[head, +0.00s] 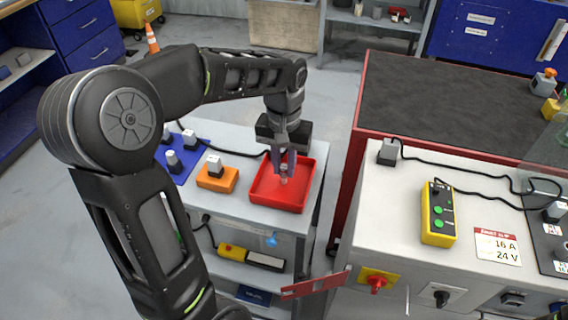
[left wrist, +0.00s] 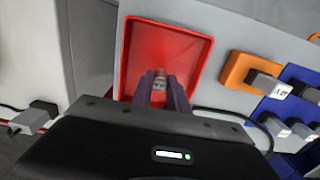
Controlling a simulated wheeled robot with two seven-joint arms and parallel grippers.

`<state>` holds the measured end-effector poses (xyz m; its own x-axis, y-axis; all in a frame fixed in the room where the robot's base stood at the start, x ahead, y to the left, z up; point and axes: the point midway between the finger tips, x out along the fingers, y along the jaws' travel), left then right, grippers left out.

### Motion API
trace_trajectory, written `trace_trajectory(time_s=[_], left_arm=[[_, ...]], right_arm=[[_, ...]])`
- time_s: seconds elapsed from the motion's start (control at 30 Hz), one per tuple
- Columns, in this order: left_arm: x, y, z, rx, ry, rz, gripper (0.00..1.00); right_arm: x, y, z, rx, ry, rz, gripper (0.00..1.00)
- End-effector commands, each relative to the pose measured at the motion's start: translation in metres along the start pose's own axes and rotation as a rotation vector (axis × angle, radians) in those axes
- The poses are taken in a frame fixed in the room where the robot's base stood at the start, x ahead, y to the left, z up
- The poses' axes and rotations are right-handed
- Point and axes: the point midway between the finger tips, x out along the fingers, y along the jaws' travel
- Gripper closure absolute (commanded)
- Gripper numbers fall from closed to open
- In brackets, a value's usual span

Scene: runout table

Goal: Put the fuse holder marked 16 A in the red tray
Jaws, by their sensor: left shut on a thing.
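The red tray (head: 305,190) stands on the grey table, and it also fills the middle of the left wrist view (left wrist: 187,45). My left gripper (head: 285,166) points down over the tray, its fingers shut on a small grey fuse holder (head: 284,178). The fuse holder's end shows between the fingers in the left wrist view (left wrist: 160,80). Its marking is too small to read, and I cannot tell whether it touches the tray floor. My right gripper is not in view.
An orange block (head: 217,180) with a grey-and-white piece stands left of the tray. A blue plate (head: 182,172) with several similar pieces lies further left. A label (head: 497,245) reading 16 A, 24 V is on the grey bench at right, beside a yellow button box (head: 438,215).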

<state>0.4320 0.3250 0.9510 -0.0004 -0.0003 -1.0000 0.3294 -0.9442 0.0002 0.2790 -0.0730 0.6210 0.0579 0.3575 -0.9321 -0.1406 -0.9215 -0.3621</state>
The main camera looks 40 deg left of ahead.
Motion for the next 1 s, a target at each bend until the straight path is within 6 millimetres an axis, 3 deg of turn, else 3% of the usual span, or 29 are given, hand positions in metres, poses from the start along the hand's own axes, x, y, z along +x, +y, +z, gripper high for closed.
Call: trace_trajectory(time_s=[0.17, 0.2, 0.43, 0.8, 1.0], left_arm=[[0.004, 0.0, 0.0, 0.0, 0.0, 0.0, 1.0], [0.002, 0.0, 0.0, 0.0, 0.0, 0.0, 0.77], [0.002, 0.0, 0.0, 0.0, 0.0, 0.0, 0.58], [-0.004, 0.0, 0.0, 0.0, 0.001, 0.0, 0.58], [-0.029, 0.0, -0.001, 0.0, 0.004, 0.001, 0.58]], right_arm=[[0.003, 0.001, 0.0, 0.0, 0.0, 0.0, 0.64], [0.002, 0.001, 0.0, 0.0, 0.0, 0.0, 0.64], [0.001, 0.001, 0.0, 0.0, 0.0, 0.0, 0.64], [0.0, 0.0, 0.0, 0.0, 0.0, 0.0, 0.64], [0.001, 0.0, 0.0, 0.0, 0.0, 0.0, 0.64]])
